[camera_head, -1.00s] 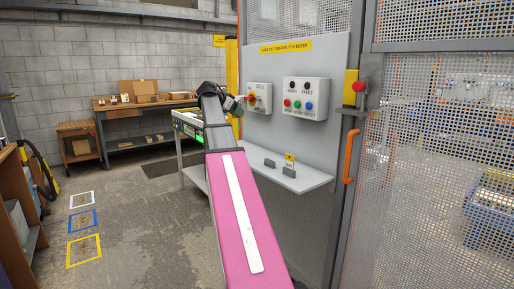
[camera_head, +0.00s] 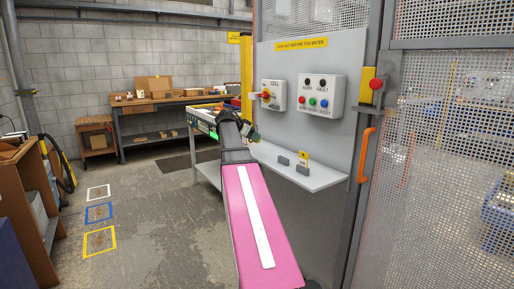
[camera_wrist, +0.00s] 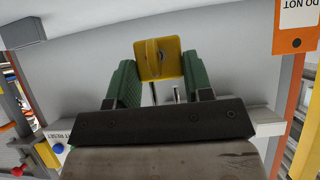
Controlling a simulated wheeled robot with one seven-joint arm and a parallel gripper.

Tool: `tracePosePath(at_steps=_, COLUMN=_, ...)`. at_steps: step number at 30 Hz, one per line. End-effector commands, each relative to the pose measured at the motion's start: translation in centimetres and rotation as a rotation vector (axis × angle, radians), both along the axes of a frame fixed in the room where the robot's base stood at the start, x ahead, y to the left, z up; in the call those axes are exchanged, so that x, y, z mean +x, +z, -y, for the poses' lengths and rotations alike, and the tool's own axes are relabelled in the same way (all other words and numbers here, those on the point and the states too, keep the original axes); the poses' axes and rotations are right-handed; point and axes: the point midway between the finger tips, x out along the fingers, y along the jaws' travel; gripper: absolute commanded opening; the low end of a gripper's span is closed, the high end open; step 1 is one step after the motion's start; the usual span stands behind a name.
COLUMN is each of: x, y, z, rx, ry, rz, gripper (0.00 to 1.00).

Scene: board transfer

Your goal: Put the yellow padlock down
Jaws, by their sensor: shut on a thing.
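My gripper (camera_wrist: 152,88) has green fingers shut on the yellow padlock (camera_wrist: 157,58) in the wrist view. The padlock's body sticks out past the fingertips, and its metal shackle shows between the fingers. In the head view my gripper (camera_head: 252,131) is below the red and yellow switch (camera_head: 266,95) and above the left end of the grey shelf (camera_head: 318,177). I cannot make out the padlock in the head view. In the wrist view a pale grey surface lies behind the padlock, and I cannot tell the gap between them.
An orange and white tag (camera_wrist: 297,25) shows in the wrist view. A button box (camera_head: 320,96) is on the panel above. A side table (camera_head: 206,169) stands left of the shelf.

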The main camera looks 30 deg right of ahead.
Motion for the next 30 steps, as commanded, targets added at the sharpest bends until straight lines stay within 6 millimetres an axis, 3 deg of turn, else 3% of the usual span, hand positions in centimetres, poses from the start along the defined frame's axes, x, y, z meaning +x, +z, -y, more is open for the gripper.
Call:
tracePosePath(at_steps=6, x=0.1, y=-1.3, z=2.1, rx=0.000, ry=0.000, rz=0.000, gripper=0.23)
tracePosePath(at_steps=11, x=0.1, y=-2.1, z=2.2, rx=0.000, ry=0.001, rz=-0.001, gripper=0.23)
tracePosePath(at_steps=18, x=0.1, y=-5.1, z=2.2, rx=0.000, ry=0.001, rz=-0.001, gripper=0.23)
tracePosePath(at_steps=30, x=0.1, y=-5.6, z=2.2, rx=-0.001, ry=0.000, rz=0.000, gripper=0.23)
